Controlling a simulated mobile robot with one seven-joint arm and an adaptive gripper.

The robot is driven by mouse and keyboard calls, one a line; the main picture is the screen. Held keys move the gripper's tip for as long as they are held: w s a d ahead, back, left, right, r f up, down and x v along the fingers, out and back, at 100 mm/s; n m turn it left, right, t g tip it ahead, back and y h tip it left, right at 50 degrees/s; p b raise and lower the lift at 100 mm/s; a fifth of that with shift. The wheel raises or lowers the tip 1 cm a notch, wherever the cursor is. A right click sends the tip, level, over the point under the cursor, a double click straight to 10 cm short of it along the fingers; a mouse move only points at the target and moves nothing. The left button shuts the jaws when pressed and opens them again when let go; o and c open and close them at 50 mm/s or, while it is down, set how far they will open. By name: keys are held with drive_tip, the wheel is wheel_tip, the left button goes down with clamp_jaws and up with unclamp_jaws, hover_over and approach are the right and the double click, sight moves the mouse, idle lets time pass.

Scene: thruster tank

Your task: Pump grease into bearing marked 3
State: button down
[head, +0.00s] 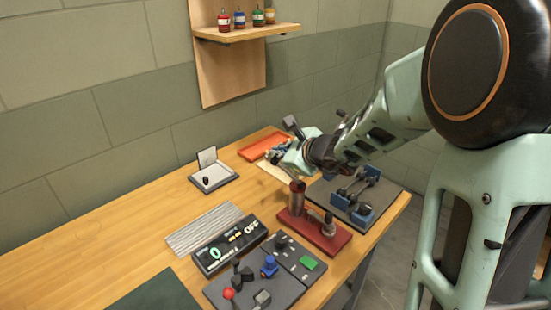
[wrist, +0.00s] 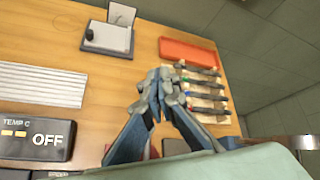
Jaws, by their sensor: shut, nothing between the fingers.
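Blue blocks with a dark shaft (head: 357,192), which look like bearing mounts, stand on a dark plate (head: 385,212) at the right end of the bench. No bearing numbers can be read. A red base (head: 327,243) carries a dark reddish cylinder (head: 297,197) and a short metal post. I cannot tell whether it is the grease pump. My gripper (head: 290,160) is over the back of the bench, left of the blue blocks. In the wrist view my gripper (wrist: 163,78) is shut and empty, its fingertips beside a pale board with several coloured-tipped tools (wrist: 205,92).
An orange-red tray (head: 262,147) lies at the back edge. A grey stand (head: 228,178), a ribbed pad (head: 205,230), an "OFF" display (head: 228,247) and a control panel (head: 290,283) occupy the bench. A wall shelf (head: 245,32) holds small bottles. Bare wood (head: 110,240) is at left.

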sight(277, 163)
drive_tip(key=shift+w+a+f+b, duration=0.15)
drive_tip(key=shift+f+b, duration=0.6)
drive_tip(key=shift+b, duration=0.15)
drive_tip(key=shift+w+a+f+b, duration=0.1)
drive_tip(key=shift+f+b, duration=0.65)
drive_tip(key=shift+b, duration=0.1)
drive_tip(key=shift+w+a+f+b, duration=0.15)
drive_tip(key=shift+f+b, duration=0.6)
drive_tip(key=shift+b, duration=0.15)
idle(1.9)
idle(0.5)
drive_tip(key=shift+s+d+r+p, duration=0.15)
drive_tip(key=shift+r+p, duration=0.55)
drive_tip(key=shift+r, duration=0.2)
drive_tip(key=shift+s+d+r+p, duration=0.2)
drive_tip(key=shift+r+p, duration=0.5)
drive_tip(key=shift+r, duration=0.2)
drive_tip(key=shift+s+d+r+p, duration=0.15)
drive_tip(key=shift+r+p, duration=0.55)
drive_tip(key=shift+r, duration=0.2)
drive_tip(key=shift+s+d+r+p, duration=0.15)
drive_tip(key=shift+r+p, duration=0.5)
drive_tip(key=shift+r, duration=0.15)
drive_tip(key=shift+s+d+r+p, duration=0.15)
drive_tip(key=shift+r+p, duration=0.45)
drive_tip(key=shift+r, duration=0.25)
drive_tip(key=shift+s+d+r+p, duration=0.15)
drive_tip(key=shift+r+p, duration=0.5)
drive_tip(key=shift+r, duration=0.15)
